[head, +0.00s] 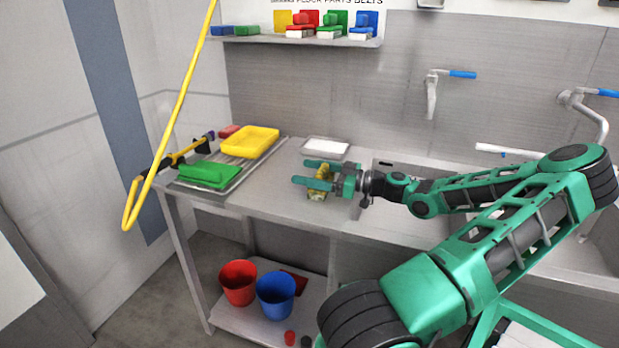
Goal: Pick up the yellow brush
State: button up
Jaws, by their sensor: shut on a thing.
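The yellow brush (322,173) is at my gripper (311,174), over the steel counter left of the sink. The green fingers are shut on it, one on its far side and one on its near side. Part of the brush shows between the fingers and a paler part shows below the near finger. The fingers hide the rest of it. I cannot tell whether its underside touches the counter.
A white tray (325,148) lies just behind my gripper. A yellow tray (250,141) and a green item (208,174) lie on a rack to the left. Red (238,284) and blue (276,297) buckets stand on the lower shelf.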

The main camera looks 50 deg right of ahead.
jog(key=shift+r, duration=0.5)
notch_tip(320, 180, up, 3)
jog(key=shift+r, duration=0.1)
jog(key=s+a+r, duration=0.4)
jog(key=a+r, duration=0.2)
jog(key=a, duration=0.4)
jog(key=shift+s+a+r, duration=0.25)
jog(key=shift+a+r, duration=0.05)
jog(key=shift+a, duration=0.1)
